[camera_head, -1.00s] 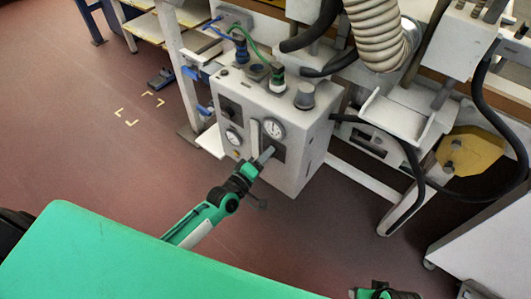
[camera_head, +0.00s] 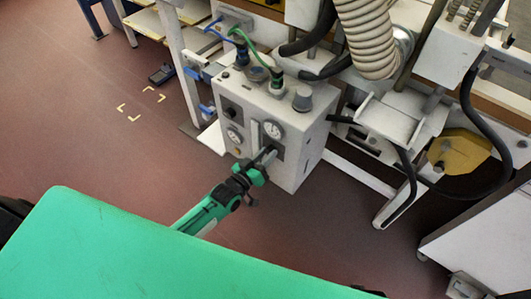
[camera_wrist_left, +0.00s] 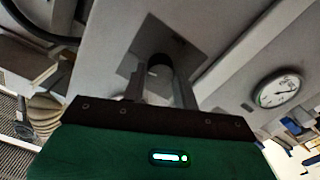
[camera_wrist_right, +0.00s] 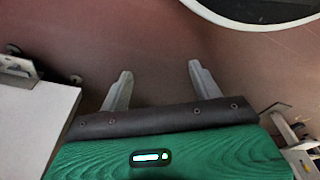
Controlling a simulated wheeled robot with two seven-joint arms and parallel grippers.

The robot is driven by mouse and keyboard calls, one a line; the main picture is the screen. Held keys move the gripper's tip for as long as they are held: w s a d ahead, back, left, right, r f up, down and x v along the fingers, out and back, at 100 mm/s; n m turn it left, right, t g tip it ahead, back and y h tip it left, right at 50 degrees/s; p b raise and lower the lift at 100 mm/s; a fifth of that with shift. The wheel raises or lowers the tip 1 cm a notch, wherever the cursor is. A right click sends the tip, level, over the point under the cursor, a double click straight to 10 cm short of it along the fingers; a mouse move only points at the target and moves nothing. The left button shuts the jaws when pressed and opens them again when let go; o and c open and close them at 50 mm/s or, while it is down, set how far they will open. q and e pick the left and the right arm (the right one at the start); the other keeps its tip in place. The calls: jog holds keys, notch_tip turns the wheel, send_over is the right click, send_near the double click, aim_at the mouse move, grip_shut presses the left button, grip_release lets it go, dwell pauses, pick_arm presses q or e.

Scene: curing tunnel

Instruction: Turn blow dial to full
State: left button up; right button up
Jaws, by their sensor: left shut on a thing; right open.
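The grey control box (camera_head: 308,150) stands in the middle of the head view, with gauges and knobs on its front. My left gripper (camera_head: 267,155) reaches its front face at the lower right, below the right gauge. In the left wrist view, the dial (camera_wrist_left: 160,62) is a dark round knob on a dark square plate (camera_wrist_left: 185,40). My left gripper (camera_wrist_left: 160,80) is shut on it, one finger on each side. The dial's pointer and any markings cannot be made out. My right gripper (camera_wrist_right: 160,80) is open and empty over the floor in the right wrist view.
A white-faced gauge (camera_head: 273,130) sits just above the left gripper, and a second gauge (camera_head: 234,136) is to its left. Hoses and a ribbed duct (camera_head: 368,35) hang behind the box.

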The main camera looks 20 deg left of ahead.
pick_arm(q)
jog(key=shift+f+m, duration=0.1)
jog(key=shift+m, duration=0.4)
pick_arm(e)
jog(key=shift+s+d+f, duration=0.15)
jog(key=shift+s+f, duration=0.1)
jog(key=shift+f, duration=0.45)
pick_arm(q)
jog(key=o, duration=1)
jog(key=shift+c, duration=0.2)
jog(key=v, duration=1.3)
jog(key=shift+s, duration=0.4)
pick_arm(e)
jog(key=shift+w+r, duration=0.15)
jog(key=shift+r, duration=0.1)
pick_arm(q)
jog(key=shift+a, duration=0.1)
